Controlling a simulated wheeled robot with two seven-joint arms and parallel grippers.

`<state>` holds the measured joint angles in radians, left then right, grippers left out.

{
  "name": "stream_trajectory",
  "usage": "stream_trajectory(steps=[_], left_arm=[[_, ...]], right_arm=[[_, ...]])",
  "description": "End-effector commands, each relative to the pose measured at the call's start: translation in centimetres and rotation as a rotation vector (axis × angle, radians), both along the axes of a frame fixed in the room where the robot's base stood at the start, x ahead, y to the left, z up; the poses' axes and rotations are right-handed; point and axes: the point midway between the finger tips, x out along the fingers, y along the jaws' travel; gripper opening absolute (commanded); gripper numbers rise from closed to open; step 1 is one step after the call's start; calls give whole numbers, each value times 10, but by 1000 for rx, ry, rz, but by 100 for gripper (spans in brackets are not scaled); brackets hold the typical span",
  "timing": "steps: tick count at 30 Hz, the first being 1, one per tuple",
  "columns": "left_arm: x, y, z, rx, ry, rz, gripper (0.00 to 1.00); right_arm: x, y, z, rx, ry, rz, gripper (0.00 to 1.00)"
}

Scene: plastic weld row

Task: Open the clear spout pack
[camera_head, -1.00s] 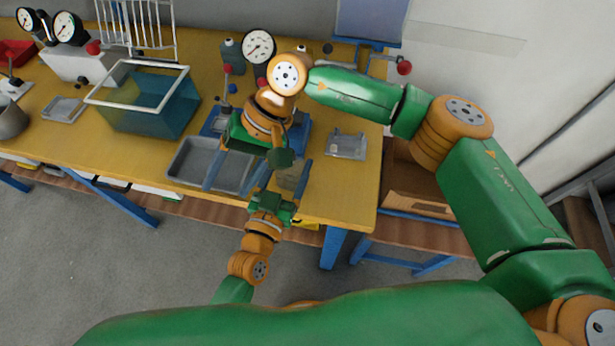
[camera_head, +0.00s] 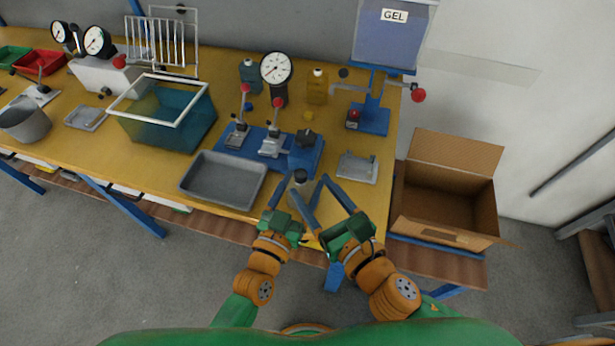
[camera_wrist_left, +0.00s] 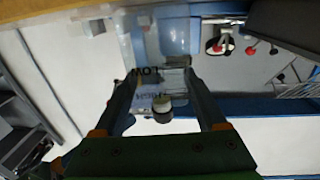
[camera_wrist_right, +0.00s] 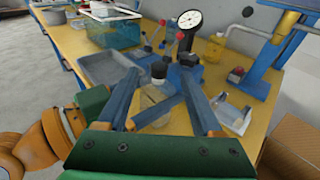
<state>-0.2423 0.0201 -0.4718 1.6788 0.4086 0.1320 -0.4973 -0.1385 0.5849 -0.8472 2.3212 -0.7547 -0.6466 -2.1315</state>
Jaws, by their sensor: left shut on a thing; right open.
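The clear spout pack is see-through with a dark cap (camera_head: 300,175) and is held upright at the bench's front edge. My left gripper (camera_head: 301,184) is shut on its body; in the left wrist view the pack (camera_wrist_left: 161,84) lies between the fingers, with dark lettering showing. In the right wrist view the dark cap (camera_wrist_right: 159,70) appears between the open right fingertips, above the pale pack body (camera_wrist_right: 152,100). Contact with the right fingers cannot be told.
A grey tray (camera_head: 224,205) lies left of the grippers. A blue fixture with red-knobbed levers (camera_head: 270,146) stands behind. A small grey metal stand (camera_head: 357,168) is on the right, and an open cardboard box (camera_head: 448,200) stands beyond the bench's right end.

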Motion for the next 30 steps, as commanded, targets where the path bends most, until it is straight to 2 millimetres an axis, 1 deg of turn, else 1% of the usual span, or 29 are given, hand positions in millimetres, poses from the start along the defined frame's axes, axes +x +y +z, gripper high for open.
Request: stream_trajectory(steps=[1,3,6,9,14,21,22,23,24,26,27,29,30], left_arm=[[0,0,0,0,1,0,0],[0,0,0,1,0,0,0],[0,0,0,1,1,0,0],[0,0,0,1,1,0,0],[0,0,0,1,1,0,0],[0,0,0,0,1,0,0],[0,0,0,0,1,0,0],[0,0,0,0,1,0,0],[0,0,0,0,1,0,0],[0,0,-1,0,1,0,0],[0,0,-1,0,1,0,0],[0,0,-1,1,2,0,0],[0,0,-1,1,2,0,0]], right_arm=[[13,6,-1,1,-6,-3,67],[29,15,-2,2,-6,-1,67],[49,25,-7,1,-4,-1,67],[64,33,-10,-1,-3,-1,67],[76,39,-12,1,-3,1,67],[77,40,-13,-1,-3,2,67],[77,40,-13,-1,-3,2,62],[77,40,-13,-1,-3,2,54],[77,40,-13,-1,-3,2,43],[77,40,-13,-1,-3,2,27],[77,40,-13,-1,-3,2,16],[77,40,-13,-1,-3,2,0],[77,40,-13,-1,-3,2,0]])
